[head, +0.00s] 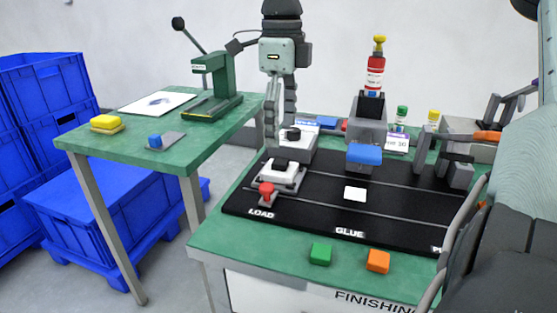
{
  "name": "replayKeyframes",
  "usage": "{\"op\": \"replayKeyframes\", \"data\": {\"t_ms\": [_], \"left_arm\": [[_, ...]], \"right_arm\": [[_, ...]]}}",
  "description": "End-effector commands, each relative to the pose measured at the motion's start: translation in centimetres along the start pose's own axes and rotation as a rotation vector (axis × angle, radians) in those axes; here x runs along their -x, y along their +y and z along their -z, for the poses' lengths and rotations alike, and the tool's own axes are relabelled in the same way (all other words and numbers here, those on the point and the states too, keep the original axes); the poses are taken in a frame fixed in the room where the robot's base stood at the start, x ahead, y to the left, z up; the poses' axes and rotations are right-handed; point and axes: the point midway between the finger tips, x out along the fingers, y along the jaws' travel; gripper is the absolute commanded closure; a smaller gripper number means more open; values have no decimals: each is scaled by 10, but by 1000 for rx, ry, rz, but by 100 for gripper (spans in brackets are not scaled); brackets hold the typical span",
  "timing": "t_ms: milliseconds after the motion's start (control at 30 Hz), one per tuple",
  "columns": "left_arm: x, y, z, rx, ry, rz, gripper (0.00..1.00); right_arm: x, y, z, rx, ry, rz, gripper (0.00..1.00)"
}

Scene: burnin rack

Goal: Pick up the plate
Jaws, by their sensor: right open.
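No thing is clearly marked as the plate. A small flat white square (355,194) lies on the black mat (318,209) behind the word GLUE; I cannot tell whether it is the plate. A light fixture with a black block on top (281,173) stands behind the word LOAD. My right gripper (280,134) points down at the back left of the mat, fingers apart and empty. Its tips are near a pale block with a black knob (293,134); I cannot tell whether they touch it. My left gripper is out of view.
A red button (266,189) stands at the mat's front left. Green (320,253) and orange (378,261) blocks sit at the front edge. A blue-topped fixture (364,156) and a red bottle (374,75) stand behind. A side table (100,148) holds a green press (217,85).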

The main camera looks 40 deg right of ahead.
Motion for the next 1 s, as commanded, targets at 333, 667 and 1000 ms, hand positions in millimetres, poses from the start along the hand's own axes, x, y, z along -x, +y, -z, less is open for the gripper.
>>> {"op": "replayKeyframes", "data": {"t_ms": [333,667,1000], "left_arm": [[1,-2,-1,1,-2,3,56],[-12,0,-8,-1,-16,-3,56],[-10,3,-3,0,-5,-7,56]], "right_arm": [[-36,1,0,0,2,-4,22],[-76,1,-1,-1,1,-1,22],[-77,1,-1,-2,0,0,36]]}}
